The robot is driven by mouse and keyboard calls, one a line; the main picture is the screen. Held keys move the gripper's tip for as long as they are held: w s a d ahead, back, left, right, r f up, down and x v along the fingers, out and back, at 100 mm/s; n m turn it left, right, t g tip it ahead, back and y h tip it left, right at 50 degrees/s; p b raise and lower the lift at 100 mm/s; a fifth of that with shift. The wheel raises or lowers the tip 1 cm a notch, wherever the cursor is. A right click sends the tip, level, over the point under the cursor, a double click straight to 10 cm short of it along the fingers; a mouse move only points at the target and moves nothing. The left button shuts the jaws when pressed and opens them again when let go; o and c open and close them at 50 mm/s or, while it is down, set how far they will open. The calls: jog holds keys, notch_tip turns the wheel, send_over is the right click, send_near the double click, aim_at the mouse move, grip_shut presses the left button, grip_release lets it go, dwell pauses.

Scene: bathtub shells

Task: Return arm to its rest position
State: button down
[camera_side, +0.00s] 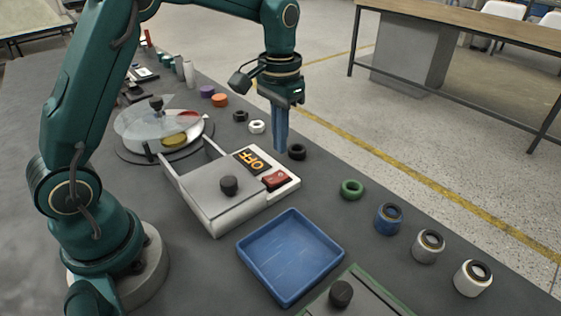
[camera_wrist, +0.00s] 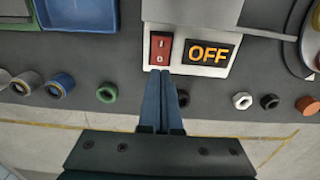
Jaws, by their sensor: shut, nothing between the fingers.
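My gripper (camera_side: 281,131) points straight down above the far edge of the dark table, behind the grey box with the OFF display. Its blue fingers are together and hold nothing. In the wrist view the shut fingers (camera_wrist: 161,90) reach toward the red rocker switch (camera_wrist: 159,48) beside the lit OFF display (camera_wrist: 209,54). The side view shows the same red switch (camera_side: 275,180) and OFF display (camera_side: 252,160). The fingertips are apart from the switch in the side view. A black ring (camera_side: 297,152) lies close to the fingertips.
A blue tray (camera_side: 240,254) stands in front of the box. A green ring (camera_side: 352,188) and blue (camera_side: 388,219), grey (camera_side: 428,246) and white (camera_side: 473,278) cylinders line the right edge. A clear-lidded round dish (camera_side: 132,125) stands left. White (camera_side: 257,127) and orange (camera_side: 220,100) pieces lie behind.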

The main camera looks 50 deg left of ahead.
jog(key=shift+r, duration=0.55)
jog(key=s+d+r+t, duration=0.25)
jog(key=s+r, duration=0.35)
jog(key=r, duration=0.3)
jog(key=s+f+t, duration=0.3)
jog(key=s+f, duration=0.1)
jog(key=s, duration=0.7)
jog(key=shift+d, duration=0.25)
